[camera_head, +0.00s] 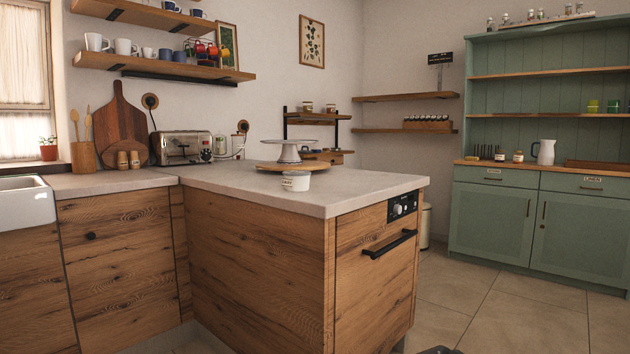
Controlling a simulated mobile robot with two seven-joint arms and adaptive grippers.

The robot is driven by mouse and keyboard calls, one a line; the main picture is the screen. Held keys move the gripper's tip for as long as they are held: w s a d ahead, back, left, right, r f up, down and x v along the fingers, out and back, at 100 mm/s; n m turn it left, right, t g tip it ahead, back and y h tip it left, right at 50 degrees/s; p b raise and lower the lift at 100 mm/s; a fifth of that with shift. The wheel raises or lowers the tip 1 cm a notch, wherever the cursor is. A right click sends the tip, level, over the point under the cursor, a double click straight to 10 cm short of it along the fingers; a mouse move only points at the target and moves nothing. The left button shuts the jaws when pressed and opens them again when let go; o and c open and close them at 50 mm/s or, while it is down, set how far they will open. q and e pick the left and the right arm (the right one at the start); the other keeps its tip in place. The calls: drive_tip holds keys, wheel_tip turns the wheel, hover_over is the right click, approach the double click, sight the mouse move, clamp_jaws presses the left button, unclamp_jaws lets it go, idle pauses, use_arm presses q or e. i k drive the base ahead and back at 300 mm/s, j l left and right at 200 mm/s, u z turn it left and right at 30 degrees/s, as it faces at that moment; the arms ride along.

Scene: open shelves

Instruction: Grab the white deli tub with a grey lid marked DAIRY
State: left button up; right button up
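The white deli tub (296,183) with a pale grey lid stands upright on the near part of the stone countertop (375,187). Dark lettering shows on its front, too small to read with certainty. No gripper is clearly visible. A small dark shape cut off at the bottom edge cannot be identified.
A metal toaster (183,147) and a wooden cutting board (121,125) stand along the back left. The oven handle (389,243) juts out from the counter's end. Open floor (480,290) lies between the counter and the green cupboard (490,221).

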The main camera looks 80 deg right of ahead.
sight(294, 180)
drive_tip(key=z, duration=2.3)
